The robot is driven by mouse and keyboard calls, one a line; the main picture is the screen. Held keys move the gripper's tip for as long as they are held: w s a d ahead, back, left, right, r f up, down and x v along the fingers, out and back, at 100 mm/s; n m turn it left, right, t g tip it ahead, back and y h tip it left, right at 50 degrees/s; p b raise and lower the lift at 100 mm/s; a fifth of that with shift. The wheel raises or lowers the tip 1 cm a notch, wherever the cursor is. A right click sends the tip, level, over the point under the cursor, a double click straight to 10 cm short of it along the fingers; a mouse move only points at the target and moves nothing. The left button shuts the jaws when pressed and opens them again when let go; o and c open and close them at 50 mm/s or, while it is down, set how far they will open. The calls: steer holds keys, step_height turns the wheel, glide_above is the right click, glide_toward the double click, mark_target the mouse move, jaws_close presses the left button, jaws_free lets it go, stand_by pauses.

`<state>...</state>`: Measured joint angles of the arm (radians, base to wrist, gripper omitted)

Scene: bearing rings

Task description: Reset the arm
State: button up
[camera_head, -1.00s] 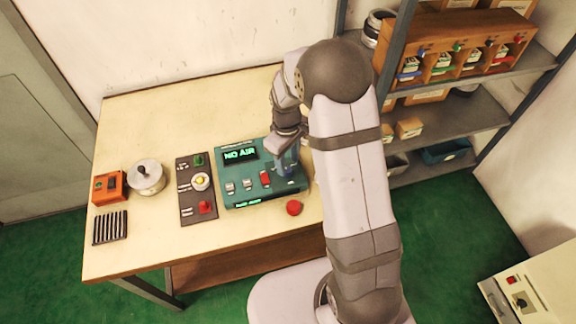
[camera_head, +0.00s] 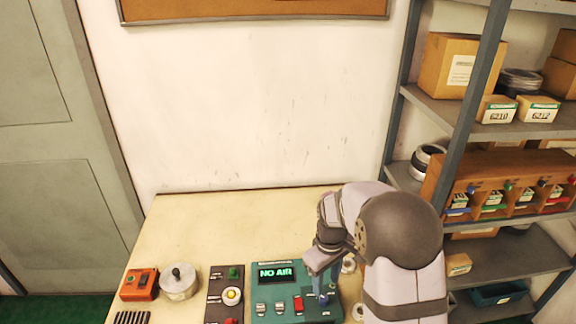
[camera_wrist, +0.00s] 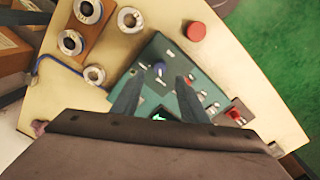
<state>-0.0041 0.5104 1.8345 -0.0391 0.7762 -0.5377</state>
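My gripper (camera_head: 322,290) hangs over the right part of the teal control panel (camera_head: 262,292), whose display (camera_head: 275,273) reads "NO AIR". In the wrist view my gripper (camera_wrist: 158,88) has its two fingers apart with nothing held between them. The panel (camera_wrist: 205,78) lies beneath the fingers, with a blue knob (camera_wrist: 158,69) in view; whether the fingertips touch the panel cannot be told. Several bearing rings lie to the left in the wrist view, two of them on a brown block (camera_wrist: 98,38); one ring (camera_wrist: 94,75) is close to the panel.
A dark switch panel (camera_head: 213,300), a silver pot (camera_head: 179,282) and an orange box (camera_head: 139,285) stand left. A shelf rack with boxes (camera_head: 459,67) rises at the right. The table's back is clear.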

steer(key=shift+w+m, duration=0.1)
steer(key=shift+m, duration=0.8)
steer(key=s+f+m+g, duration=0.2)
steer(key=s+f+m, duration=0.15)
steer(key=s, duration=0.95)
steer(key=s+r+m+t, duration=0.1)
steer(key=s+r, duration=0.6)
steer(key=shift+s+a+r+t, duration=0.15)
steer(key=shift+s+a+t, duration=0.1)
steer(key=shift+t, duration=0.15)
